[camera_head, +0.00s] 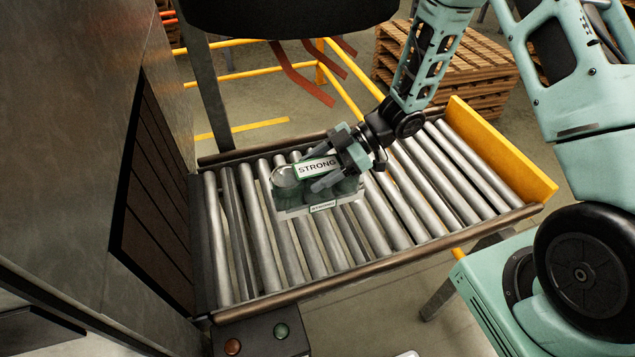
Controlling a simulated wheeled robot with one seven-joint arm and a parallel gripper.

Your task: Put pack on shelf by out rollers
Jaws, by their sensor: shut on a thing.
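The pack (318,205) is a clear package with green-grey contents and a white label reading STRONG. It shows over the middle of the rollers (415,185). My gripper (325,175) is shut on the pack from its upper right side. I cannot tell whether the pack touches the rollers or is held just above them. My gripper hides part of the pack's right side. No shelf can be made out for certain in this view.
A yellow end plate (500,150) closes the right end of the rollers. A dark slatted curtain (155,200) in a metal housing stands at the left end. A control box with red and green buttons (262,340) is at the front. Wooden pallets (460,70) stand behind.

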